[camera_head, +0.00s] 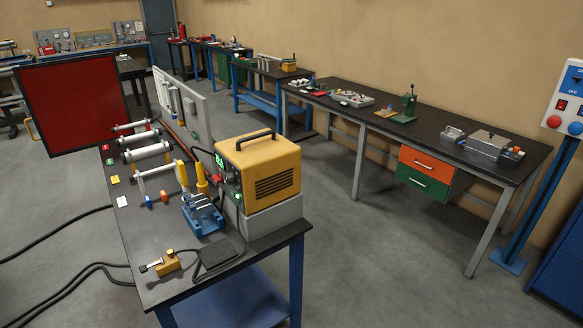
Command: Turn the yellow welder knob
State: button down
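The yellow welder (272,180) stands on a grey block (272,217) on the near black-topped bench. It has a black handle on top and dark vent slots on the side facing me. Its front panel (227,180) faces left and shows at a steep angle, with a lit green display and small controls. The welder's knob is too small and angled to make out for certain. My gripper is not in view.
A blue fixture (202,213), a brass-coloured clamp (168,263) and a dark pad (219,254) with a cable lie near the welder. White rollers (147,152) stand farther back. Black cables run across the floor at left. Open floor lies between this bench and the long right bench (422,128).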

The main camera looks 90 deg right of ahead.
aim_at(230, 177)
jog(key=z, duration=2.1)
jog(key=k, duration=0.5)
jog(key=u, duration=0.9)
jog(key=i, duration=1)
jog(key=z, duration=0.1)
